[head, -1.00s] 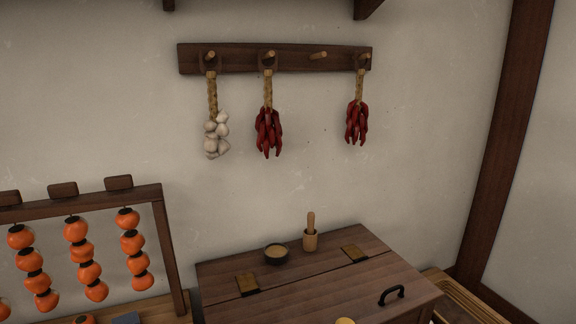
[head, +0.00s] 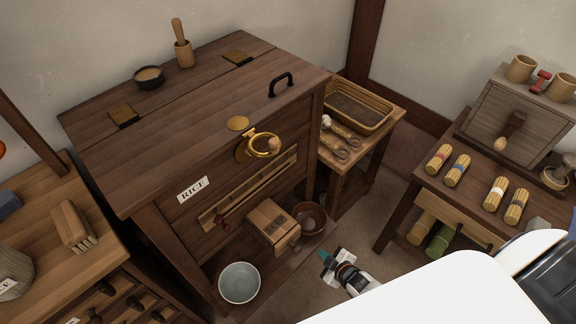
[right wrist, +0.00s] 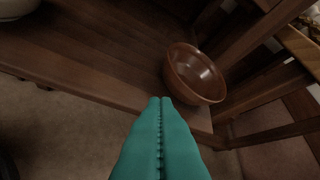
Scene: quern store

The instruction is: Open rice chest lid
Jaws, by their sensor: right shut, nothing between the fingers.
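The rice chest (head: 150,200) is dark wood with a "RICE" label on its front, in the head view. Its lid (head: 200,115) lies shut, with brass hinges at the back and a black handle (head: 281,84) near its right end. A brass hasp (head: 238,123) hangs over the lid's front edge to a brass ring (head: 264,146) with a wooden peg (head: 273,144) at it. My right gripper (head: 326,257) is shut and empty, low in front of the chest's right side. In the right wrist view its teal fingers (right wrist: 160,100) touch each other. My left gripper is out of view.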

